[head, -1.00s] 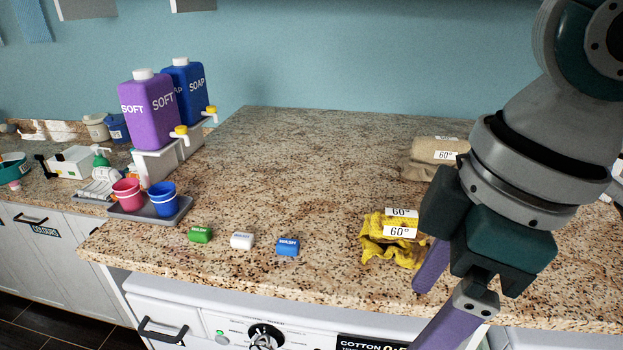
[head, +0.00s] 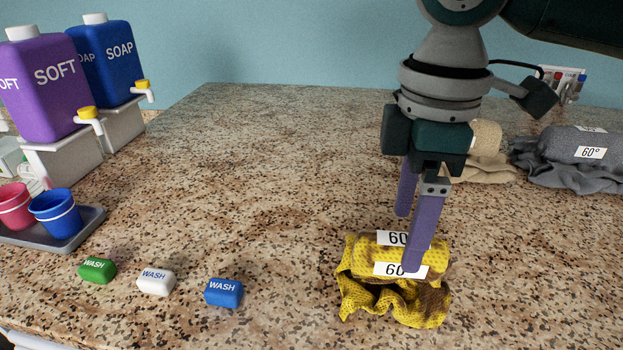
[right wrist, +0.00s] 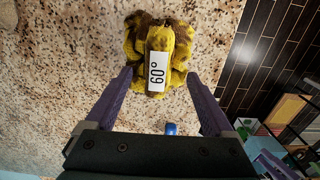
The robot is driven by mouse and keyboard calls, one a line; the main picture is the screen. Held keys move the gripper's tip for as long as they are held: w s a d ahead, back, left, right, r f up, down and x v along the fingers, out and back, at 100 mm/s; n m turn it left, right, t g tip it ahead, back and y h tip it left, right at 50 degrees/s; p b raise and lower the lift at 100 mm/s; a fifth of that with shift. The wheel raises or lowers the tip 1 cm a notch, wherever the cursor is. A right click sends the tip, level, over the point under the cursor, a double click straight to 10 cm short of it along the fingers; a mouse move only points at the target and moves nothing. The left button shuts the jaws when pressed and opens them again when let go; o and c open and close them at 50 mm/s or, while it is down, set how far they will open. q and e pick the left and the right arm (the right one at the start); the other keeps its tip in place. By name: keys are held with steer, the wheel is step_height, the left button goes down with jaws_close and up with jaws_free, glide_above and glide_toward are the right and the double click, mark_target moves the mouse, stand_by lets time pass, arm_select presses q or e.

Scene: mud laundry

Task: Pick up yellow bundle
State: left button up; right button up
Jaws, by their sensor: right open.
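The yellow bundle (head: 390,300) is a rolled, brown-stained yellow cloth with white 60° labels. It lies near the front edge of the granite counter. In the right wrist view the bundle (right wrist: 157,75) sits ahead of the fingertips, with its label facing the camera. My right gripper (head: 408,240) is open and empty, pointing down above the bundle. One purple finger overlaps the bundle and its label in the head view. In the right wrist view the two fingers (right wrist: 160,78) are spread to either side of the bundle's near end; I cannot tell whether they touch it. My left gripper is not in view.
Blue (head: 223,292), white (head: 156,282) and green (head: 97,270) wash blocks lie to the left. A beige bundle (head: 484,165) and a grey bundle (head: 575,147) lie behind to the right. Soap dispensers (head: 45,85) and a cup tray (head: 82,232) stand left. The counter's middle is clear.

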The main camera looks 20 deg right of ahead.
mark_target(404, 239)
step_height(404, 239, down, 4)
steer(key=shift+w+f+p, duration=0.1)
steer(key=shift+f+p, duration=0.05)
steer(key=shift+p, duration=0.15)
steer(key=shift+d, duration=0.1)
jaws_close()
stand_by(0.5)
